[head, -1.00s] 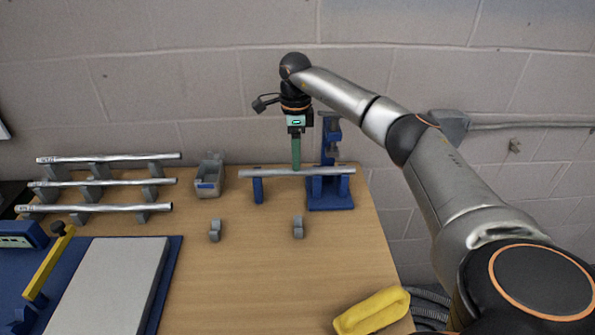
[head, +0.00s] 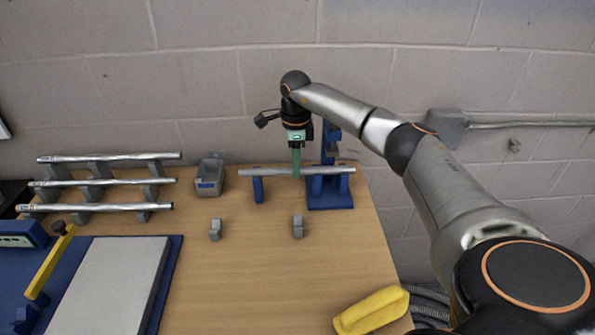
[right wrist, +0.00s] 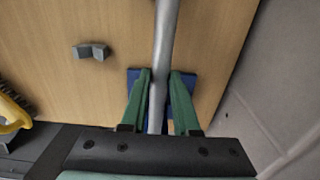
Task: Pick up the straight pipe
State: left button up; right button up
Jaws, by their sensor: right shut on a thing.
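A straight grey metal pipe (head: 258,171) lies level across two blue supports near the back of the wooden table; it also shows in the right wrist view (right wrist: 166,38). My right gripper (head: 296,174) points straight down over the pipe, between the two supports. In the right wrist view its green fingers (right wrist: 160,80) stand one on each side of the pipe and are shut on it. The pipe still rests on the supports. My left gripper is not in view.
The right blue support (head: 331,200) has a tall post behind the pipe. Several more pipes lie on a grey rack (head: 96,193) at left. The table's middle is clear.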

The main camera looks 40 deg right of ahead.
grip_shut()
dwell(0.7)
jog(key=shift+r, duration=0.1)
